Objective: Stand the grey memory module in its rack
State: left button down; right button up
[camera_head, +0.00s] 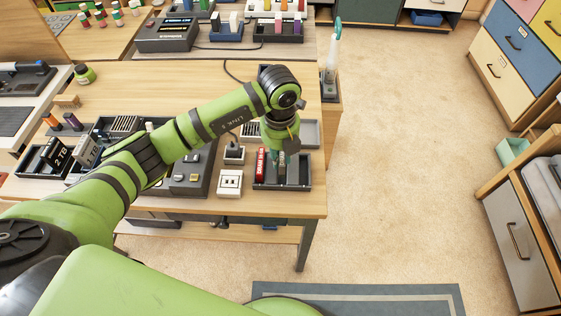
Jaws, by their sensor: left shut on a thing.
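My left gripper (281,146) reaches over the right part of the wooden table and points down above a dark tray-like rack (300,184). It is shut on a small grey piece, which looks like the grey memory module (292,146); the fingers and wrist partly hide it. A red module (261,164) stands upright in the left part of the rack, with green modules (273,162) beside it. The rack's right part looks bare. I cannot tell whether the held piece touches the rack. My right gripper is not in view.
A white socket block (229,183) and a dark plug (234,153) stand left of the rack. A shallow grey tray (307,132) lies behind it. Drives (56,154) stand at the table's left. The table (190,78) has clear wood toward the back.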

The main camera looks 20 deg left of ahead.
pick_arm(q)
notch_tip(320, 180, down, 3)
jog(key=shift+s+r+p, duration=0.1)
jog(key=shift+r+p, duration=0.1)
jog(key=shift+p, duration=0.1)
jog(key=shift+f, duration=0.5)
jog(key=shift+f, duration=0.1)
jog(key=c, duration=1.1)
grip_release()
jog(key=shift+r, duration=0.35)
notch_tip(320, 180, up, 12)
jog(key=shift+f+b, duration=0.2)
jog(key=shift+b, duration=0.8)
